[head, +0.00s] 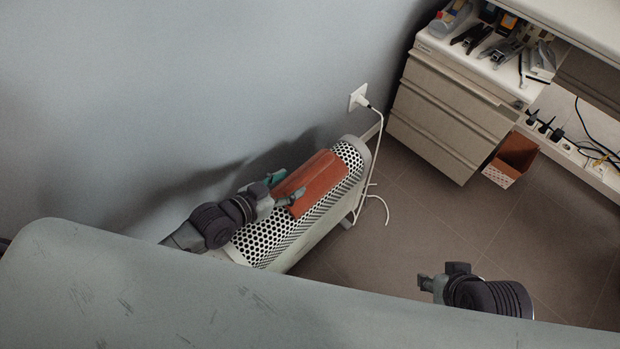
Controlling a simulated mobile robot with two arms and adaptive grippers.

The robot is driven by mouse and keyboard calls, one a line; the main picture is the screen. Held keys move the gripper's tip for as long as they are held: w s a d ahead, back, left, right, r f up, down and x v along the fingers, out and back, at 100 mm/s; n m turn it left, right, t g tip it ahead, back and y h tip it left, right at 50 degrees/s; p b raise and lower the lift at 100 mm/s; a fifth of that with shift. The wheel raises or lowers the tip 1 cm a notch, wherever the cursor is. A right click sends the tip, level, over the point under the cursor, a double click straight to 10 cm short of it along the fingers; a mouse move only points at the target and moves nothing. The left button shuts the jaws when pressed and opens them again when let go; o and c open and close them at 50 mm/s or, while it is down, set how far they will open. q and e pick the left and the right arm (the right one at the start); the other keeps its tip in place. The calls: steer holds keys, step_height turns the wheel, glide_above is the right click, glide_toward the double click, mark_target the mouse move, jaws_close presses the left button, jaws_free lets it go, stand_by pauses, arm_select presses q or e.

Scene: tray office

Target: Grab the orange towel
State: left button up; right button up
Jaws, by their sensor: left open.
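The orange towel (318,180) lies draped over the top of a white perforated heater (262,238) by the wall. My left gripper (286,189) is open at the towel's near left end. One finger is at the wall side and the other shows against the towel's lower edge. I cannot tell whether the fingers touch the cloth. My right gripper (424,283) is at the lower right, over the floor and well away from the towel. Its fingers are small and partly hidden, so its opening is unclear.
A wall socket (358,97) with a white cable is above the heater's far end. A drawer cabinet (447,110) with tools on top stands at the upper right, beside an open box (511,159). A grey surface (150,290) fills the foreground. The floor between is clear.

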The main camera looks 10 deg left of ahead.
mark_target(311, 170)
arm_select(q)
steer(key=x, duration=0.3)
steer(key=shift+w+d+b, duration=0.2)
steer(key=shift+b, duration=0.1)
steer(key=x, duration=0.1)
steer(key=b+x, duration=0.1)
steer(key=x, duration=0.2)
steer(key=shift+w+d+r+b, duration=0.2)
steer(key=shift+w+d+b, duration=0.05)
steer(key=shift+w+b, duration=0.15)
steer(key=shift+d, duration=0.1)
arm_select(e)
steer(key=w+a+r+t+y, duration=0.1)
steer(key=w+a+r+t, duration=0.1)
steer(key=w, duration=0.3)
steer(key=w+a+r+t, duration=0.2)
steer(key=w+r+t, duration=0.2)
steer(key=w+t, duration=0.1)
steer(key=shift+w+y, duration=0.4)
steer(key=shift+w, duration=0.2)
arm_select(q)
steer(key=shift+c, duration=0.3)
jaws_close()
